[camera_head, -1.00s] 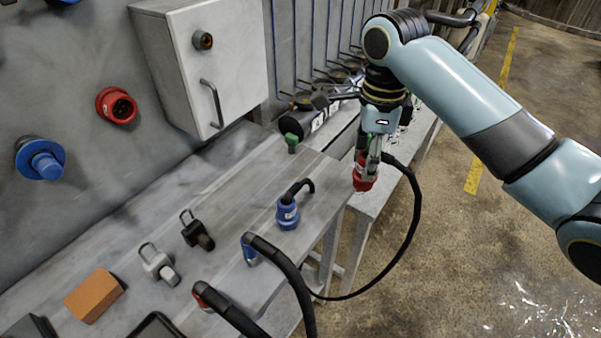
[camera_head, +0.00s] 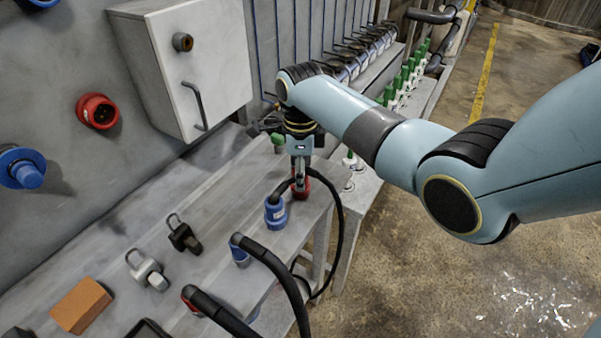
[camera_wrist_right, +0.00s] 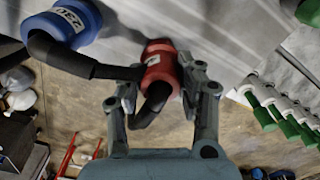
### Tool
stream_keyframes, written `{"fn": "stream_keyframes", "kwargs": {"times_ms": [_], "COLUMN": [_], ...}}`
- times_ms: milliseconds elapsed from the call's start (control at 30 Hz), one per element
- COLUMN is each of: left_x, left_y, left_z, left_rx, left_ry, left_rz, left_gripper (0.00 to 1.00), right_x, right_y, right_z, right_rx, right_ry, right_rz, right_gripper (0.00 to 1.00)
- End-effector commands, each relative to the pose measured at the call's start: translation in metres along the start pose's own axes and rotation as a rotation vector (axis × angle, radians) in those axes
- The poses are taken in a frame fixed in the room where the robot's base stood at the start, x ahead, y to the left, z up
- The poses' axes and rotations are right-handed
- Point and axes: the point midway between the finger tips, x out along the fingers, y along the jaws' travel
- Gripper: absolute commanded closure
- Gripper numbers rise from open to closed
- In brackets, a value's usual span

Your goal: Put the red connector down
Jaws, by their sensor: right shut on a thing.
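The red connector (camera_head: 301,187) is held upright by my right gripper (camera_head: 299,172) at the right end of the grey bench, just behind the blue connector (camera_head: 275,212). In the right wrist view the two fingers of my right gripper (camera_wrist_right: 163,85) close on either side of the red connector (camera_wrist_right: 160,68), and its black cable bends down between them. The connector is at the bench top or very close to it; I cannot tell whether it touches. My left gripper is not in view.
The grey bench (camera_head: 165,212) carries a black padlock (camera_head: 184,236), a grey padlock (camera_head: 147,270), an orange block (camera_head: 80,305) and more cabled connectors at the front. A grey wall box (camera_head: 185,65) stands behind. Green-capped bottles (camera_head: 405,80) line the far shelf.

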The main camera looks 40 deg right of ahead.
Motion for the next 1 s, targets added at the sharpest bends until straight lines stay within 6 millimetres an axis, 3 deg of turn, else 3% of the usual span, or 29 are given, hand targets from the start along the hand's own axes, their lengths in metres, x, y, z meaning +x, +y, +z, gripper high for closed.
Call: {"fn": "stream_keyframes", "kwargs": {"times_ms": [300, 333, 500, 800, 1000], "left_x": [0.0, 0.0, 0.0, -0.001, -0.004], "left_y": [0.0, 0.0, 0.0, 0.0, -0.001], "left_z": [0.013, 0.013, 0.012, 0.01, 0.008], "left_rx": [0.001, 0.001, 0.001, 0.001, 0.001], "left_ry": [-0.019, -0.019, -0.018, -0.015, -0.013], "left_rz": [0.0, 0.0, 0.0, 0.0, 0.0], "left_gripper": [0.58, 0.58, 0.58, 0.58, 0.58], "right_x": [0.003, 0.002, 0.002, -0.002, -0.034], "right_y": [0.0, 0.0, 0.0, 0.0, -0.001], "right_z": [0.0, 0.0, 0.0, 0.0, 0.0], "right_rx": [0.0, 0.0, 0.0, 0.0, -0.001], "right_ry": [0.0, 0.0, 0.0, -0.001, -0.003], "right_rz": [0.0, 0.0, 0.0, -0.002, -0.005], "right_gripper": [0.98, 0.61, 0.41, 0.41, 0.41]}}
